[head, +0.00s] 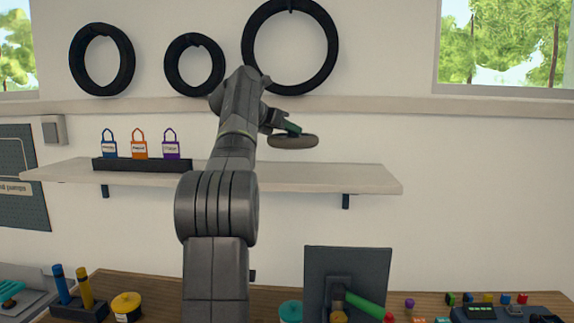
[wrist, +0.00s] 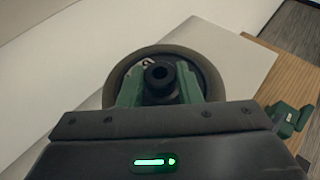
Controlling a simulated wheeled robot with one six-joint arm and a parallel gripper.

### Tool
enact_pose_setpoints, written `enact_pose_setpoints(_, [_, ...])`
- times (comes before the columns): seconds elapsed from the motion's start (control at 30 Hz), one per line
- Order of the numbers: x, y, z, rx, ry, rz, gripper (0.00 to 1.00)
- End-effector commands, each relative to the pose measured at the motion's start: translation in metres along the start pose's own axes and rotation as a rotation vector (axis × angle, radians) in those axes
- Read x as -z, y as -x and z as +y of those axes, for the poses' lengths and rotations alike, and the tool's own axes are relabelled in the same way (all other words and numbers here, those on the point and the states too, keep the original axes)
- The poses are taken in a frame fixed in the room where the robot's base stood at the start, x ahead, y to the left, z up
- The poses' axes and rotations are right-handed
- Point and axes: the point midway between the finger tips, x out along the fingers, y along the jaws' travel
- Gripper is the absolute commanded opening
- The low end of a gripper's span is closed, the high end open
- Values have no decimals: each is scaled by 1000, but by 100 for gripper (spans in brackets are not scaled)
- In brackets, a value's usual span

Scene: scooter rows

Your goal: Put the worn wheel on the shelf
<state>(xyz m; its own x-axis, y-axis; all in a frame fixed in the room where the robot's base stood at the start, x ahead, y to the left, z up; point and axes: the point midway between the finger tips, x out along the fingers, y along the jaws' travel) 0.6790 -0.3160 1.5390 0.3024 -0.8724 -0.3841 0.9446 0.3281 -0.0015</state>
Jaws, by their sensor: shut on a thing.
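The worn wheel (head: 293,142) is a flat grey-brown disc in the head view, held roughly level above the right part of the shelf (head: 330,178). My gripper (head: 290,128) is shut on it from above left. In the wrist view the wheel (wrist: 210,68) shows as a ring with a dark hub, and the green fingers of my gripper (wrist: 160,85) close on both sides of the hub. The pale shelf (wrist: 240,75) lies behind the wheel in that view. A gap shows between wheel and shelf in the head view. My arm hides the shelf's middle.
A dark rack (head: 140,164) with several coloured tags stands on the shelf's left part. The right part is bare. Several tires (head: 290,90) hang on the wall above. Below, a wooden bench (head: 425,303) holds a dark upright panel (head: 370,262) and small parts.

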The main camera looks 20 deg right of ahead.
Motion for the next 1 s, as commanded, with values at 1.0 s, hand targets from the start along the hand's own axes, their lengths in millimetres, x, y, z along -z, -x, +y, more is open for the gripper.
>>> enact_pose_setpoints(1.0, [76,-31,0,-2,-1,-2,0])
